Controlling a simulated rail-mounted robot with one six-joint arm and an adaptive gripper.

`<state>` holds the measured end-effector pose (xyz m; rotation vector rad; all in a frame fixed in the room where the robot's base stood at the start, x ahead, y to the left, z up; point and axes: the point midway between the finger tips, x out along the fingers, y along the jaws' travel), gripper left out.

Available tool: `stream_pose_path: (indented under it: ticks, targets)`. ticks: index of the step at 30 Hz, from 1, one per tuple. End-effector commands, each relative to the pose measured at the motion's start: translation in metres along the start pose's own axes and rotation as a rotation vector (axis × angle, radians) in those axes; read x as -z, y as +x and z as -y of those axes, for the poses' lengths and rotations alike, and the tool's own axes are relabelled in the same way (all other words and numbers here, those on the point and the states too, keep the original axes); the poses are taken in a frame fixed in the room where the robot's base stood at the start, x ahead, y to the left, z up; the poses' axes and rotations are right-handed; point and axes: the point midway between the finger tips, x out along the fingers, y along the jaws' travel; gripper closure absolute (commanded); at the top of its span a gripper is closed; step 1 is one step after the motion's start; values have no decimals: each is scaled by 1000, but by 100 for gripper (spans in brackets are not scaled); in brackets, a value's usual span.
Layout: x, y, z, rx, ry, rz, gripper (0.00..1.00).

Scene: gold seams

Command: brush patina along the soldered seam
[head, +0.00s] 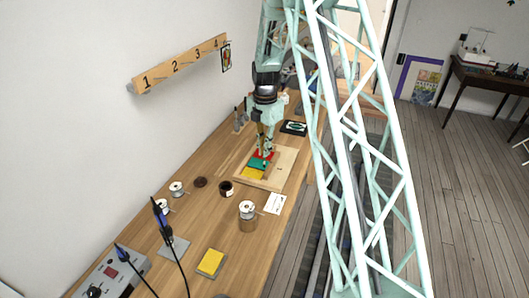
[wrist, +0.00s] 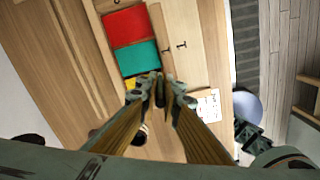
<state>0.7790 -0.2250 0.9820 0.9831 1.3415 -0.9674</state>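The glass panel with red, green (head: 259,163) and yellow parts lies flat on a pale wooden board (head: 285,164) on the bench. In the wrist view its red part (wrist: 125,25) and green part (wrist: 136,58) show, with a sliver of yellow below. Seams run where the colours meet. My gripper (head: 264,153) is over the panel, pointing down. In the wrist view its fingertips (wrist: 162,92) are close together beside the green part. I cannot tell whether a thin brush is between them, or whether they touch the panel. A small dark jar (head: 226,188) stands left of the board.
A white card (head: 275,204), a solder spool (head: 247,211) on a round wooden stand and a yellow sponge (head: 211,262) lie nearer. A soldering iron (head: 160,212) and its control box (head: 107,277) are front left. A numbered rack (head: 180,63) hangs on the wall.

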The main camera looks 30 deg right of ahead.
Motion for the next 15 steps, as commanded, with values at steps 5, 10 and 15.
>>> stream_pose_path:
  ticks: [5, 10, 15]
  targets:
    - [0, -10, 0, -1, 0, 0, 98]
    - [0, -18, 0, 0, 0, 0, 98]
    - [0, -26, 0, 1, 0, 0, 98]
